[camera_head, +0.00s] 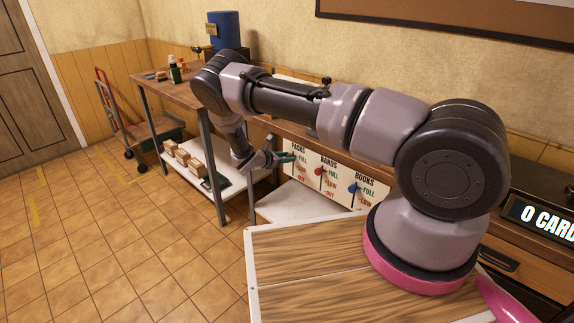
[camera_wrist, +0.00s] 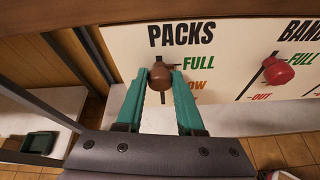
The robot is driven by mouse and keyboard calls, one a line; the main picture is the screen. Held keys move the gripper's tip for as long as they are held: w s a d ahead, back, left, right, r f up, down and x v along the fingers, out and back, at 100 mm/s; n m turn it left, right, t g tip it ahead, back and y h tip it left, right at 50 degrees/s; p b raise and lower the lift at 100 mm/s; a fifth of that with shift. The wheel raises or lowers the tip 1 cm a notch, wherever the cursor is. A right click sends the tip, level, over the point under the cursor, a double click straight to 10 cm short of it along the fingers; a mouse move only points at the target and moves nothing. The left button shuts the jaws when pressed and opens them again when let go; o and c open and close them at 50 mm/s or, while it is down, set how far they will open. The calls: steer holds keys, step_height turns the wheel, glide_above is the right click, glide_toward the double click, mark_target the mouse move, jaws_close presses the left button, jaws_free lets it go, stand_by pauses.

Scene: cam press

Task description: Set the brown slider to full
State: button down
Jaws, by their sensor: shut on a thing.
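The brown slider (camera_wrist: 160,76) is a round knob on the white board (camera_wrist: 222,20) under the word PACKS. In the wrist view it sits just left of and about level with the green FULL mark (camera_wrist: 198,63), above the partly covered LOW mark. My gripper (camera_wrist: 158,80) is shut on the knob, with a teal finger on each side. In the head view my gripper (camera_head: 287,158) reaches the PACKS column and hides the brown knob.
A red knob (camera_head: 318,171) under BANDS and a blue knob (camera_head: 352,187) under BOOKS stand to the right. A white shelf (camera_wrist: 260,115) runs below the board. At left a wooden bench (camera_head: 165,88) has boxes (camera_head: 189,160) on its lower shelf.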

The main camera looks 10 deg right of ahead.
steer(key=shift+w+r, duration=0.1)
steer(key=shift+r, duration=0.1)
steer(key=c, duration=0.5)
jaws_free()
steer(key=shift+r, duration=0.15)
steer(key=shift+a, duration=0.1)
steer(key=v, duration=1)
steer(key=shift+s+a, duration=0.25)
steer(key=shift+s, duration=0.1)
